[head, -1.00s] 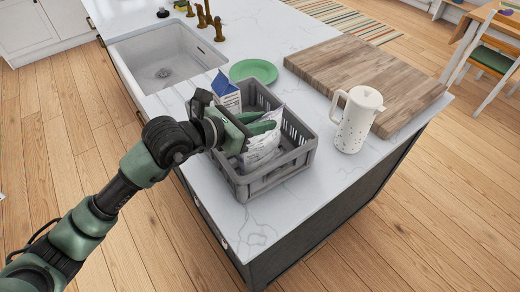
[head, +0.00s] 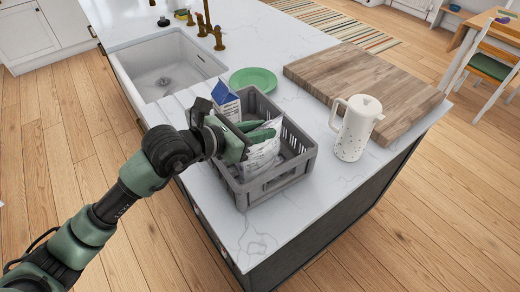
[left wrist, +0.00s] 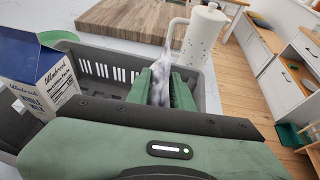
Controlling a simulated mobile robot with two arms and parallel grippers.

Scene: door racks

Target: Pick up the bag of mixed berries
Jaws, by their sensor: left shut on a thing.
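The bag of mixed berries (head: 262,157) is a pale, crumpled plastic bag inside the grey crate (head: 275,184) on the island counter. My left gripper (head: 255,131) reaches into the crate from the left, and its green fingers are shut on the upper part of the bag. In the left wrist view the bag (left wrist: 161,83) shows whitish and purple between the two fingertips. Its lower part is hidden by the fingers and crate wall, so I cannot tell whether it touches the crate floor. My right gripper is not in view.
A blue-and-white carton (head: 226,102) stands at the crate's back left, close to my gripper. A white pitcher (head: 355,130) stands right of the crate. A green plate (head: 253,79) and a wooden board (head: 365,85) lie behind. The counter's front is clear.

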